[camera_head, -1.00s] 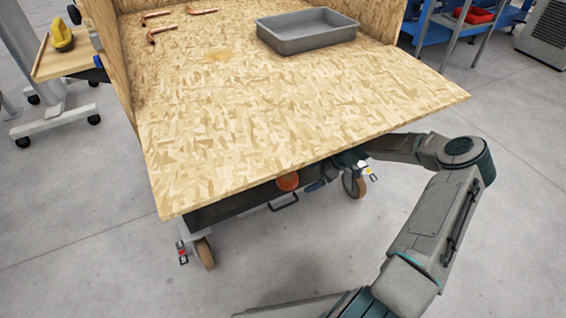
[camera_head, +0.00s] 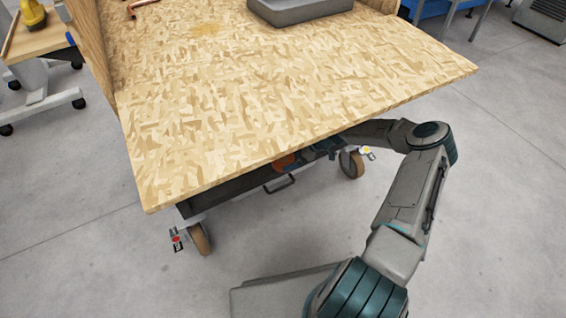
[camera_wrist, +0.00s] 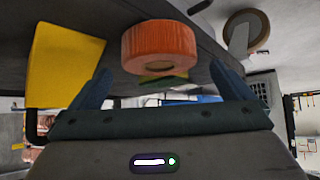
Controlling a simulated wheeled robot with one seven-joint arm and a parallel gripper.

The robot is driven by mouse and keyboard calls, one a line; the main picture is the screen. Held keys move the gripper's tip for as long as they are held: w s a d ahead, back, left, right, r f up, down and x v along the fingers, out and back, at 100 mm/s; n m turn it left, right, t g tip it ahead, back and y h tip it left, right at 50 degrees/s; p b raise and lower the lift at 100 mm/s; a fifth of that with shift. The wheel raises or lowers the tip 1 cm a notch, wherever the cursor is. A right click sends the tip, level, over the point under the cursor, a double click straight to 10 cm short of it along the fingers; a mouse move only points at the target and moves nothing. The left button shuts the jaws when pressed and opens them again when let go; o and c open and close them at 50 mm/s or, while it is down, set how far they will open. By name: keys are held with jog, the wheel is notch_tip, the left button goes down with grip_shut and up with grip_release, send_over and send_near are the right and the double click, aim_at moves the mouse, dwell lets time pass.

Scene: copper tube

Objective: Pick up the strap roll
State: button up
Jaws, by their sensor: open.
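The strap roll is an orange ring-shaped roll (camera_wrist: 158,47) in the upper middle of the wrist view, which looks upside down. It rests on a dark shelf surface (camera_wrist: 205,55). In the head view only a bit of the orange roll (camera_head: 284,161) shows below the front edge of the wooden table. My gripper (camera_wrist: 164,80) is open, with one blue finger on each side of the roll's place in the picture. The roll appears ahead of and between the fingers, not gripped. Whether a finger touches it I cannot tell. In the head view the tabletop largely hides my gripper.
The wooden tabletop (camera_head: 290,100) overhangs the shelf and my forearm. A yellow block-like object (camera_wrist: 65,65) stands beside the roll in the wrist view. A caster wheel (camera_wrist: 247,32) is at upper right there. A grey tray (camera_head: 300,8) is on the tabletop. Floor in front is clear.

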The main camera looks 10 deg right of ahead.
aim_at(284, 158)
jog(key=b+x, duration=0.1)
jog(key=x, duration=0.3)
jog(key=shift+w+a+f+b, duration=0.1)
jog(key=shift+a+f+b, duration=0.1)
jog(key=shift+b, duration=0.1)
jog(key=shift+r, duration=0.1)
jog(key=c, duration=1.1)
jog(key=shift+r, duration=0.1)
